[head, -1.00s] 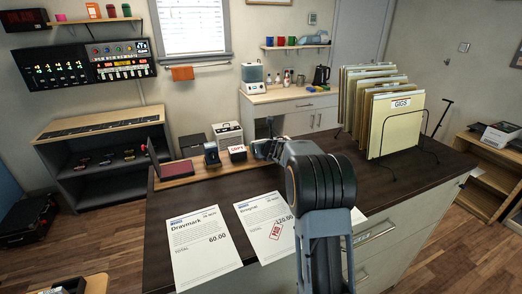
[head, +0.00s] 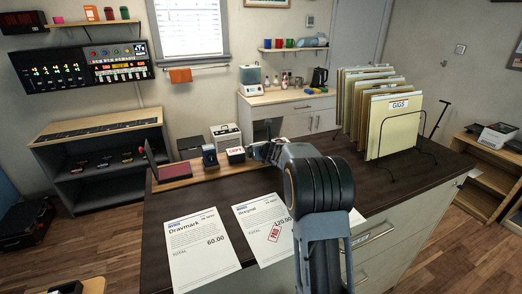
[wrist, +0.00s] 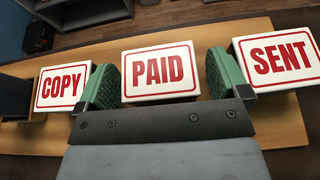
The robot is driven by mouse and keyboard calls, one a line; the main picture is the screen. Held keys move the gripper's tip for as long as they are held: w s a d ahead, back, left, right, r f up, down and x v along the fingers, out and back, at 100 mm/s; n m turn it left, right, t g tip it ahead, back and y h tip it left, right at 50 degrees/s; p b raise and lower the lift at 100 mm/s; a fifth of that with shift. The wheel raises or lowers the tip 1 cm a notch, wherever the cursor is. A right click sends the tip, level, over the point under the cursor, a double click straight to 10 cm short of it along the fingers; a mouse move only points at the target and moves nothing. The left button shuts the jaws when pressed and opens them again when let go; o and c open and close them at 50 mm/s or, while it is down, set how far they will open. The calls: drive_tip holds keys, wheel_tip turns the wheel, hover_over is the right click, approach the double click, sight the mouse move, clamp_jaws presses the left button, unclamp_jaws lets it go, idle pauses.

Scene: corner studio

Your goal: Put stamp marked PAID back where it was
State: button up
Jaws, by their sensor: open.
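The stamp marked PAID (wrist: 160,72) stands upright on the wooden stand (wrist: 185,116), between the stamps marked COPY (wrist: 64,88) and SENT (wrist: 276,60). My gripper (wrist: 166,76) is open, with one green finger on each side of the PAID stamp. Whether either finger touches it I cannot tell. In the head view my gripper (head: 262,152) is at the stand along the desk's back edge, just right of the COPY stamp (head: 236,155). The PAID and SENT stamps are hidden there behind my arm.
Two invoices lie on the desk; the Bregnal one (head: 262,232) bears a red PAID mark (head: 274,233). A folder rack (head: 395,125) stands to the right.

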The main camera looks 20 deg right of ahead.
drive_tip(key=b+v, duration=0.1)
drive_tip(key=v, duration=1)
drive_tip(key=shift+r, duration=0.2)
drive_tip(key=shift+s+r, duration=0.15)
drive_tip(key=shift+s, duration=0.35)
